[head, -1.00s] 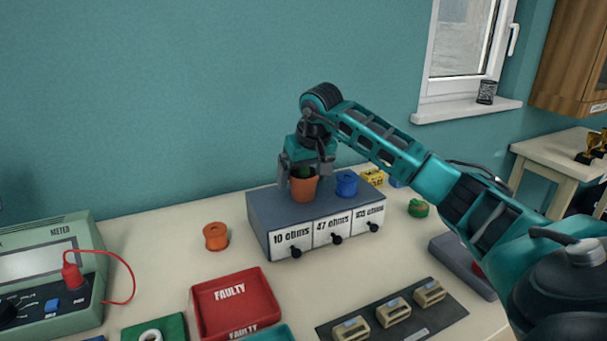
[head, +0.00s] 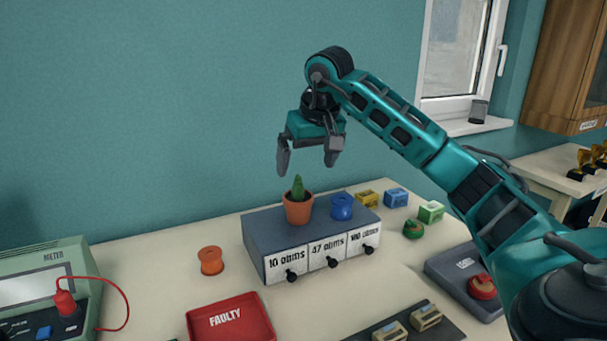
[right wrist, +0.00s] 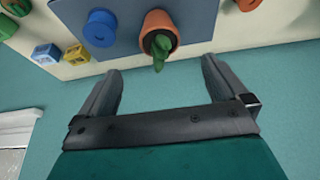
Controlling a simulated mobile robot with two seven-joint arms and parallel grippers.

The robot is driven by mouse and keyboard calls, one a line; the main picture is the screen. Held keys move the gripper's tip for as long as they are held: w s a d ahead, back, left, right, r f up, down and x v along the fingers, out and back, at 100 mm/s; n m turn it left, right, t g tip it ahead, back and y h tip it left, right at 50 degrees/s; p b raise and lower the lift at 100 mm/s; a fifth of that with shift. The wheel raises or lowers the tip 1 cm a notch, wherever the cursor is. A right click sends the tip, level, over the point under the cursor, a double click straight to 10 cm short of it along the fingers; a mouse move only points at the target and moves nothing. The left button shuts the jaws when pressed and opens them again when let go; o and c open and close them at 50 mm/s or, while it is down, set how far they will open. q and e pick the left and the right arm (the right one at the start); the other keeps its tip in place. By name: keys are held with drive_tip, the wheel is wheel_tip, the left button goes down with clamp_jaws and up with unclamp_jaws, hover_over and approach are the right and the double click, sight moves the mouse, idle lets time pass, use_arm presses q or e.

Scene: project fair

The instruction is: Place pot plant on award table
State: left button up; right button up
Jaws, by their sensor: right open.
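The pot plant (head: 298,207), a small green cactus in a terracotta pot, stands upright on top of the grey drawer box (head: 262,232). My right gripper (head: 308,170) is open and empty above the pot, apart from it. In the right wrist view the pot plant (right wrist: 158,38) shows just beyond the spread fingers (right wrist: 162,82). The table at the far right (head: 548,168), with gold trophies (head: 590,158) on it, may be the award table; its top is partly cut off by the picture edge. My left gripper is not in view.
A blue spool (head: 342,207) stands close right of the pot on the box. An orange spool (head: 210,260), a red FAULTY tray (head: 230,320), a meter (head: 45,290) and a red button box (head: 462,280) share the workbench. Small coloured blocks (head: 395,197) lie behind right.

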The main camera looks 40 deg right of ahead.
drive_tip(key=w+a+t+y, duration=0.3)
drive_tip(key=w+a+y, duration=0.15)
drive_tip(key=a, duration=0.35)
drive_tip(key=w+a+t+y, duration=0.2)
drive_tip(key=w+a+y, duration=0.25)
drive_tip(key=a, duration=0.45)
drive_tip(key=w+a+r+m+t+y+p, duration=0.2)
drive_tip(key=w+a+r+m+t+y, duration=0.15)
drive_tip(key=a+r+m+t, duration=0.5)
drive_tip(key=n+g+h, duration=1)
drive_tip(key=n+h, duration=1.7)
drive_tip(key=n, duration=0.8)
approach(299, 197)
drive_tip(key=shift+h, duration=0.25)
drive_tip(key=x, duration=0.2)
drive_tip(key=f+x, duration=0.1)
drive_tip(key=x, duration=0.3)
drive_tip(key=shift+w+d+f+p, duration=0.15)
drive_tip(key=shift+w+f+p, duration=0.1)
drive_tip(key=shift+p, duration=0.1)
drive_tip(key=shift+w+x, duration=0.25)
drive_tip(key=shift+x, duration=2.55)
drive_tip(key=shift+f, duration=0.1)
